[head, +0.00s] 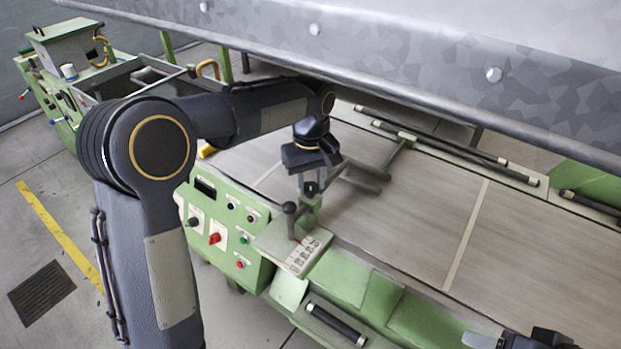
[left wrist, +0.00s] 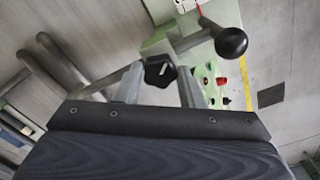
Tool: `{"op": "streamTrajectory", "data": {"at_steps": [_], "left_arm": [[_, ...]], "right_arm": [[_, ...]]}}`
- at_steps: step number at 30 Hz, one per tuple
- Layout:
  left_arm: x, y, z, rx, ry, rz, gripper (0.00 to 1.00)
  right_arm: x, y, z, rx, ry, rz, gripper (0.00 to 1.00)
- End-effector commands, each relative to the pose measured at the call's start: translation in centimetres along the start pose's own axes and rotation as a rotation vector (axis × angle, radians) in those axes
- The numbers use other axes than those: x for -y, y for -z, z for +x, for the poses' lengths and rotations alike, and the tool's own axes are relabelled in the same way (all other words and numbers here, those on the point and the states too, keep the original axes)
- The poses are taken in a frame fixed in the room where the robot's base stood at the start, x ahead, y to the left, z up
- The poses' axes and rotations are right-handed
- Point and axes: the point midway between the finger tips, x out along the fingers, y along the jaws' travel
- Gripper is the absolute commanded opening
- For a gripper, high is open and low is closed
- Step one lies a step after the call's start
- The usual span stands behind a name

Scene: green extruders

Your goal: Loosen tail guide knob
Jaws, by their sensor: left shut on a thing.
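The tail guide knob (left wrist: 160,72) is black and star-shaped, and it sits between the two grey fingers of my left gripper (left wrist: 160,88) in the left wrist view. In the head view my left gripper (head: 309,186) points down at the knob, over the green bracket of the machine's guide. The gripper is shut on the knob. A lever with a black ball (left wrist: 231,42) stands beside the knob, apart from the gripper. My right gripper (head: 522,340) shows only partly at the bottom right edge, and its jaws are unclear.
The green control panel (head: 225,232) with buttons and switches lies left of the guide. Grey guide rails (head: 370,160) run beside the gripper over the wide table (head: 420,215). A large grey metal beam (head: 400,50) hangs above the arm.

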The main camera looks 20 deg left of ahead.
Motion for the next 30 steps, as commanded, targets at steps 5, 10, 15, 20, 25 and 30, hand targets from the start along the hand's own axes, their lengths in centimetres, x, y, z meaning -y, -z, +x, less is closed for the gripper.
{"op": "streamTrajectory", "data": {"at_steps": [5, 10, 15, 20, 25, 30], "left_arm": [[0.0, 0.0, -0.2, -0.003, -0.001, -0.167, 0.12], [0.0, 0.1, -0.2, -0.003, -0.001, -0.328, 0.12], [0.0, 0.1, -0.2, -0.002, -0.002, -0.486, 0.12], [0.0, 0.1, -0.2, -0.003, -0.002, -0.621, 0.12], [-0.1, 0.1, -0.2, -0.004, -0.003, -0.735, 0.12], [0.0, 0.1, -0.1, -0.002, -0.002, -0.817, 0.12]], "right_arm": [[0.2, 0.2, -0.4, 0.000, 0.000, 0.000, 0.56], [0.3, 0.4, -0.7, 0.000, 0.000, 0.000, 0.56], [0.5, 0.5, -1.0, 0.000, 0.000, 0.000, 0.56], [0.6, 0.7, -1.3, 0.000, 0.000, 0.000, 0.56], [0.7, 0.8, -1.6, 0.000, 0.000, 0.000, 0.56], [0.8, 0.9, -1.7, 0.000, 0.000, 0.000, 0.56]]}}
